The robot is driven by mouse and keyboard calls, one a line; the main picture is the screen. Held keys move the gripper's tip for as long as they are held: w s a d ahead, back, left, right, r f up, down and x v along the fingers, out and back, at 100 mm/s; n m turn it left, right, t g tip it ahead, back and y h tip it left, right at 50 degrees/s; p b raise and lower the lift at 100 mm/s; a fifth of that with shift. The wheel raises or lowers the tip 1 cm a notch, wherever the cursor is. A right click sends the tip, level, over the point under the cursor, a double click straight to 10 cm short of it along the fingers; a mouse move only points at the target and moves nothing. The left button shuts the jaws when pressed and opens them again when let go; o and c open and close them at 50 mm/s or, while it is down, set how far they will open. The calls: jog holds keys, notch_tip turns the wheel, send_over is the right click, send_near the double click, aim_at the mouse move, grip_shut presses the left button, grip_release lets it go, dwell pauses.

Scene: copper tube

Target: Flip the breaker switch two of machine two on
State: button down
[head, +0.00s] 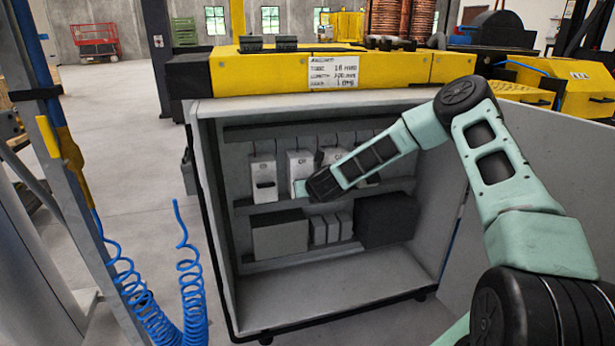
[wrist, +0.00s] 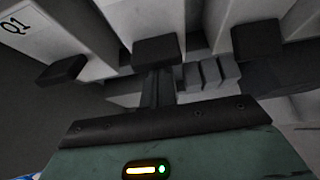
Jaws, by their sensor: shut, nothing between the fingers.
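White breakers stand in a row inside the open grey cabinet in the head view. The leftmost breaker (head: 263,172) shows a dark lever, and the second breaker (head: 299,162) is beside it. My gripper (head: 299,188) is at the lower front of the second breaker. In the wrist view, the breaker marked Q1 (wrist: 38,30) is at left with a black lever (wrist: 62,72). The closed fingers (wrist: 158,84) point at the black lever of the second breaker (wrist: 158,50). They overlap its lower edge; I cannot tell if they touch. My gripper holds nothing.
A third lever (wrist: 257,40) is close on the right in the wrist view. My arm partly covers the breakers on the right in the head view. Grey boxes (head: 280,236) sit on the lower shelf. The open cabinet door (head: 455,150) is at right, and blue coiled hoses (head: 190,270) hang at left.

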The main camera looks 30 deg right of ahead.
jog(key=shift+r+g, duration=0.15)
jog(key=shift+g, duration=0.15)
jog(key=shift+r, duration=0.1)
jog(key=shift+r+p, duration=0.5)
jog(key=shift+r, duration=0.25)
jog(key=shift+w, duration=0.1)
jog(key=shift+f, duration=0.1)
